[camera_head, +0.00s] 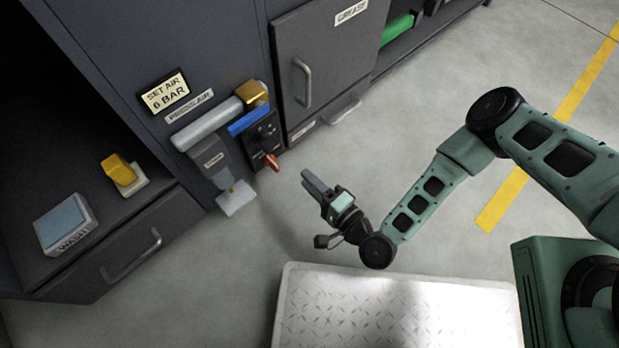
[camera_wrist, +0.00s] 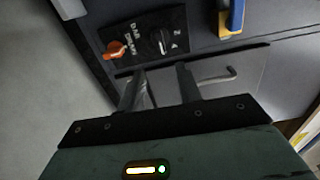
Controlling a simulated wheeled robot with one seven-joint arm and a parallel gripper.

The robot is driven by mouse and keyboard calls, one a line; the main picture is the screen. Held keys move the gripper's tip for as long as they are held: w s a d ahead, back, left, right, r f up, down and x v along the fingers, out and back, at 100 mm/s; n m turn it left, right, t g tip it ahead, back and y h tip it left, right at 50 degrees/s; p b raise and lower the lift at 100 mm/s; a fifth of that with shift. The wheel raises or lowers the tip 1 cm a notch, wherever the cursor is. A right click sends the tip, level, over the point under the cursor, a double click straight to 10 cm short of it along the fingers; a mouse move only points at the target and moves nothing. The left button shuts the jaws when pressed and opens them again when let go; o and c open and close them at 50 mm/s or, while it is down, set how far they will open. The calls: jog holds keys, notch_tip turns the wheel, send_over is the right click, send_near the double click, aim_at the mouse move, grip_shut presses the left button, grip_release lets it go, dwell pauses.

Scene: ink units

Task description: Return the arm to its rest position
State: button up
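My gripper (camera_head: 311,182) hangs in free air in front of the dark cabinets, pointing up and left toward the air panel. In the wrist view my gripper (camera_wrist: 159,84) has its two fingers apart, with nothing between them. The arm is bent at the elbow and reaches in from the right, above the floor. In the head view the gripper is apart from the black panel (camera_head: 264,137) with the orange lever (camera_head: 272,162). The panel (camera_wrist: 146,34) and orange lever (camera_wrist: 115,49) also show beyond the fingers in the wrist view.
A blue lever (camera_head: 249,121) sits beside a brass fitting (camera_head: 252,94) on a pipe. The GREASE door (camera_head: 326,60) is shut. A WASH box (camera_head: 65,224) and yellow item (camera_head: 122,172) lie on the left shelf. A metal tread plate (camera_head: 390,310) is below; floor (camera_head: 390,150) between is clear.

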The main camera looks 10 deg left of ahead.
dwell(0.3)
jog(key=w+a+r+n+g+p, duration=0.1)
jog(key=w+a+r+n+g, duration=0.1)
jog(key=w+r+n+g, duration=0.4)
jog(key=d+r+n+g+h+p, duration=0.1)
jog(key=d+r+n+g+h, duration=0.15)
jog(key=r+n+h, duration=0.2)
jog(key=d+r+n+g+h+p, duration=0.1)
jog(key=d+r+n+g+h, duration=0.1)
jog(key=d+r+n+h, duration=0.3)
jog(key=s+d+r+h+p, duration=0.1)
jog(key=s+d+r, duration=0.35)
jog(key=r, duration=0.35)
jog(key=s+d+r+g+h, duration=0.1)
jog(key=s+d+r, duration=0.3)
jog(key=s+r, duration=0.25)
jog(key=s+d+r+h+p, duration=0.15)
jog(key=s+d+r, duration=0.25)
jog(key=r, duration=0.5)
notch_tip(320, 180, up, 37)
jog(key=p, duration=3.7)
jog(key=shift+w+a, duration=0.15)
jog(key=shift+f, duration=0.1)
